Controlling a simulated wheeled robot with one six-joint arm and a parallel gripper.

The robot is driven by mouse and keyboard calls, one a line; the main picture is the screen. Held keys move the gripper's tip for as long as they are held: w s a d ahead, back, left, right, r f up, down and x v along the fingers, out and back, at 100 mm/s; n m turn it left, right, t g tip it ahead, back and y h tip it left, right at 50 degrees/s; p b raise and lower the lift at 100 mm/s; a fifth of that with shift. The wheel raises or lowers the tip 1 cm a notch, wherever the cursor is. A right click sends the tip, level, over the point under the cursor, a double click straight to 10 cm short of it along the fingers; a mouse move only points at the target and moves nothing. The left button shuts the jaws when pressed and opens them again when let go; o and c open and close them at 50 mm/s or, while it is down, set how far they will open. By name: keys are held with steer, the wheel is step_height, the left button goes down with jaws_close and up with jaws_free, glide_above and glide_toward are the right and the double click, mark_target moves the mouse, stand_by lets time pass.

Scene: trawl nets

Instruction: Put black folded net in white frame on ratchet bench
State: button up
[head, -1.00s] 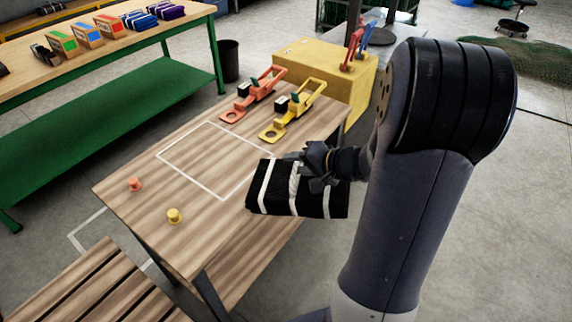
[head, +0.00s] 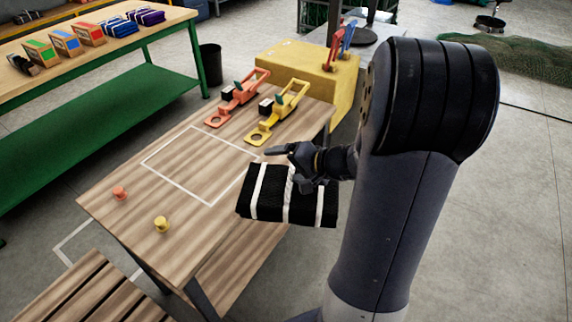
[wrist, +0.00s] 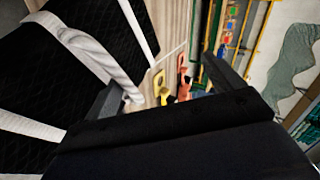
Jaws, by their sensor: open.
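The black folded net (head: 262,198), with white bands, is at the right edge of the ratchet bench (head: 120,190), to the right of the white frame (head: 163,179). Part of it projects past the edge; I cannot tell how it is supported. My gripper (head: 286,168) is open over the net's upper side, one finger pointing left toward the frame. In the wrist view the net (wrist: 90,45) fills the left side, beside the left finger. The space between the fingers (wrist: 168,85) shows bench and background. The white frame is empty.
A red ratchet (head: 238,98) and a yellow ratchet (head: 277,112) lie at the bench's far end. A red knob (head: 119,193) and a yellow knob (head: 161,224) stand near its front. A yellow box (head: 305,65) is behind. A green-legged table (head: 100,45) holds boxes and bundles.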

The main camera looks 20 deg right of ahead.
steer(key=o, duration=0.3)
steer(key=shift+r, duration=0.1)
steer(key=shift+d, duration=0.1)
steer(key=v, duration=1)
steer(key=shift+s+r, duration=0.2)
steer(key=shift+s, duration=0.05)
steer(key=shift+d, duration=0.1)
jaws_close()
stand_by(0.6)
stand_by(0.3)
